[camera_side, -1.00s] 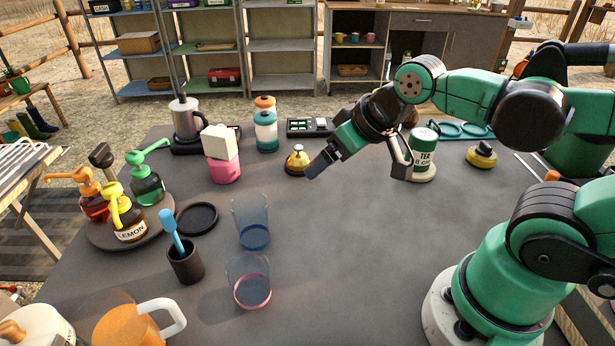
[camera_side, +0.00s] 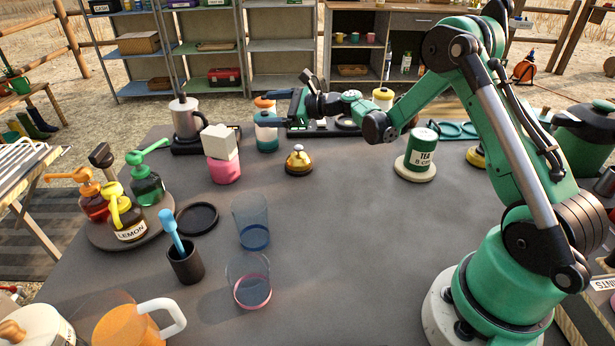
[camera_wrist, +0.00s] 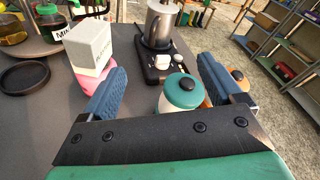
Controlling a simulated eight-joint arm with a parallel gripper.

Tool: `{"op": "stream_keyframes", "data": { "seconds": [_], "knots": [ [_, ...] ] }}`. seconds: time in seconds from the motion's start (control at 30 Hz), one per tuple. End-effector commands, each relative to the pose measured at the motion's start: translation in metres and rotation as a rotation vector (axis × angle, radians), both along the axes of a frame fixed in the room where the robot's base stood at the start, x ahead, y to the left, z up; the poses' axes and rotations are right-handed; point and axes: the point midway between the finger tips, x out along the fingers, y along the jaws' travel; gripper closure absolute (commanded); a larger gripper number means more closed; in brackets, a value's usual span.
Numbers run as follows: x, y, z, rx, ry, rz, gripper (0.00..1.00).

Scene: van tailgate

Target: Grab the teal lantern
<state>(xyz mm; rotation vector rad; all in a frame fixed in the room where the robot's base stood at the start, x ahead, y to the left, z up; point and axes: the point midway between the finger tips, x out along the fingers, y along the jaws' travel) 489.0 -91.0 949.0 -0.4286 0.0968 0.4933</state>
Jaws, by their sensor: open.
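The teal lantern (camera_side: 267,138), a small rounded jar-like piece with a teal top and pale body, stands upright at the back of the table. In the wrist view the teal lantern (camera_wrist: 182,90) shows its teal cap with a dark knob, between my two blue fingers and nearer the right one. My gripper (camera_side: 283,100) is open and empty, level and pointing left, just right of and above the lantern in the side view. It also shows in the wrist view (camera_wrist: 160,70). I cannot tell whether a finger touches the lantern.
An orange-topped piece (camera_side: 264,104) stands right behind the lantern. A steel pot (camera_side: 184,118) on a dark base and a white block on a pink piece (camera_side: 222,168) stand to the left. A gold bell (camera_side: 298,161) sits in front.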

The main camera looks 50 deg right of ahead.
Motion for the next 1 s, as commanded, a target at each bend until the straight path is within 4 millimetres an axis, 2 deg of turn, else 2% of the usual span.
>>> {"op": "stream_keyframes", "data": {
  "seconds": [0.1,0.3,0.43,0.7,1.0],
  "knots": [
    [0.003,-0.023,-0.02,0.225,-0.004,-0.066,0.14],
    [0.001,-0.039,-0.034,0.42,-0.011,-0.105,0.14],
    [0.011,-0.036,-0.035,0.441,-0.011,-0.107,0.14],
    [0.045,-0.022,-0.035,0.437,-0.011,-0.106,0.14],
    [0.053,-0.019,-0.035,0.435,-0.012,-0.108,0.14]
  ]
}}
